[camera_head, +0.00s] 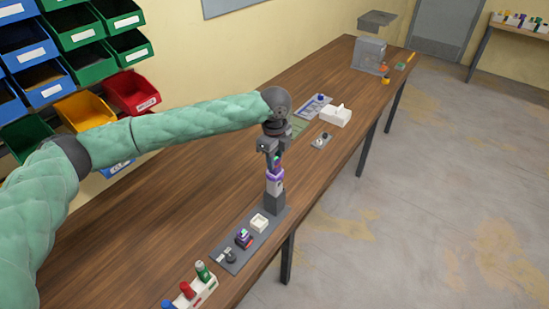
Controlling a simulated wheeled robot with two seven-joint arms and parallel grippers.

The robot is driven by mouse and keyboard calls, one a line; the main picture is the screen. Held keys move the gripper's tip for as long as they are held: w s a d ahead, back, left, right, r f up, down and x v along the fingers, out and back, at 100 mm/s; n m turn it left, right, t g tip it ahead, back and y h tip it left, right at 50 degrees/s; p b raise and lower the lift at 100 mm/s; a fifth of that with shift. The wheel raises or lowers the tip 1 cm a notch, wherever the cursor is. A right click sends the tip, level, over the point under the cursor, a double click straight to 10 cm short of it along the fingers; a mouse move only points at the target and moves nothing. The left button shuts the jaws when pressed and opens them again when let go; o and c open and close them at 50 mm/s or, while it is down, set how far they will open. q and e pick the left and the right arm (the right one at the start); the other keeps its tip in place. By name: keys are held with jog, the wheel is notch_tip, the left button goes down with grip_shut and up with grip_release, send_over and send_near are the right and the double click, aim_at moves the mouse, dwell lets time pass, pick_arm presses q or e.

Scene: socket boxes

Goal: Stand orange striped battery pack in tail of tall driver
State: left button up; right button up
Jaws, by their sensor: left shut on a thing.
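My left gripper (273,158) points down over the front edge side of the table, shut on a small dark piece with pink and teal spots (277,162). Its stripe colour is too small to tell, so I cannot say if it is the orange striped battery pack. Right below is an upright tool with a purple collar and pale body (275,184), perhaps the tall driver, standing in a dark grey block (274,203). The held piece is at the tool's top; I cannot tell whether it is seated. My right gripper is out of view.
A grey base plate (232,266) carries a white square socket (259,223), a dark purple piece with a teal top (243,238) and a small knob. A white rack (204,290) holds red, green and blue cylinders. A white box (336,115) and grey machine (369,54) stand farther back.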

pick_arm(q)
jog(key=shift+f+p, duration=0.1)
jog(key=shift+p, duration=0.25)
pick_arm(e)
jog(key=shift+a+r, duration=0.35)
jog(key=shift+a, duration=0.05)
pick_arm(q)
jog(key=shift+f, duration=0.5)
jog(key=shift+f, duration=0.25)
jog(key=o, duration=0.9)
jog(key=shift+o, duration=0.2)
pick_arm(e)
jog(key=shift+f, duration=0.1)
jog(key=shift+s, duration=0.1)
